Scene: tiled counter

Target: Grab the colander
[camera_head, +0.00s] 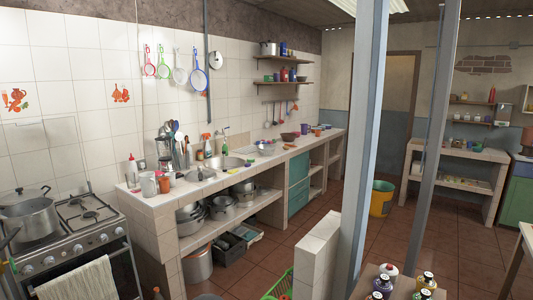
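I cannot tell which of these, if any, is the colander. A green slatted basket (281,286) stands on the floor at the bottom, partly hidden by a low tiled wall. Neither of my grippers is clearly in view.
A tiled counter (160,199) with a sink (222,163) runs along the wall, with metal pots (222,207) below. A stove (83,220) with a large pot (29,216) stands left. Posts (364,130) and a low tiled wall (318,250) stand in front. Floor beyond is partly clear.

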